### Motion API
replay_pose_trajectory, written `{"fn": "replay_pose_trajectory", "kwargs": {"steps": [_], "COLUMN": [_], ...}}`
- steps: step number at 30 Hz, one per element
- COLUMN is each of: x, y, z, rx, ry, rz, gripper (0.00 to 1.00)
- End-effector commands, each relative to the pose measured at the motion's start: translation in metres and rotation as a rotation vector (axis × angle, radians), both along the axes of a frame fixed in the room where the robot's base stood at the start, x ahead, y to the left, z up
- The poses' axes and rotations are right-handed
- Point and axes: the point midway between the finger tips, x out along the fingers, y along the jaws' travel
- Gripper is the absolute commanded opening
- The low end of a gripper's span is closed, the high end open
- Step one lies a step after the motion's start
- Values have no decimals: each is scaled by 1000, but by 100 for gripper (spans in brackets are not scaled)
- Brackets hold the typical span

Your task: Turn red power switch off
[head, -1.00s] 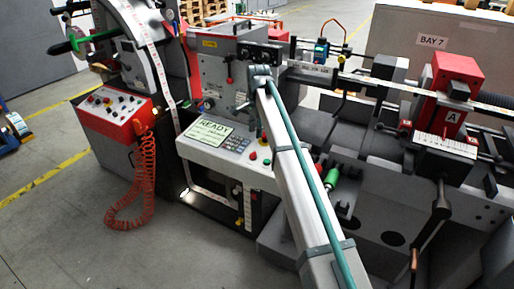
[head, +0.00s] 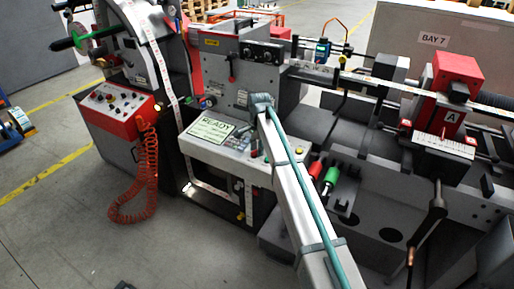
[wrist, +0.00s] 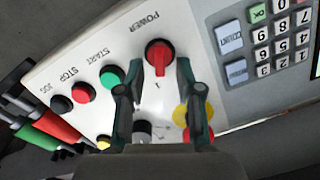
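The red power switch (wrist: 158,54) is a rotary knob on a white panel labelled POWER, seen upside down in the wrist view. My gripper (wrist: 160,70) is open, with its two dark green fingertips on either side of the knob's lower part. I cannot tell whether the fingers touch the knob. The knob's handle lies roughly vertical in the wrist view.
Next to the switch are a green start button (wrist: 111,76), a red stop button (wrist: 84,92) and a black jog button (wrist: 61,105). A keypad (wrist: 270,45) lies to the right. The display (head: 211,130) reads READY. A red and a green handle (head: 330,178) stand right of the panel.

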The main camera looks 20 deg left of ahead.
Motion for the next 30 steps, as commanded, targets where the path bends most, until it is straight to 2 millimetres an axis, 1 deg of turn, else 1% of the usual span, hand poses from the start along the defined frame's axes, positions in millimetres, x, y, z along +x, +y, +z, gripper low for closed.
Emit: {"fn": "replay_pose_trajectory", "kwargs": {"steps": [5, 6, 11, 12, 23, 30], "x": [0, 0, 0, 0, 0, 1], "y": [0, 0, 0, 0, 0, 2], "z": [0, 0, 0, 0, 0, 0], "rx": [0, 0, 0, 0, -2, -15], "ry": [0, 0, 0, 0, 0, 4], "rz": [0, 0, 0, 0, 13, 98], "gripper": [35, 34, 7, 0, 0, 0]}}
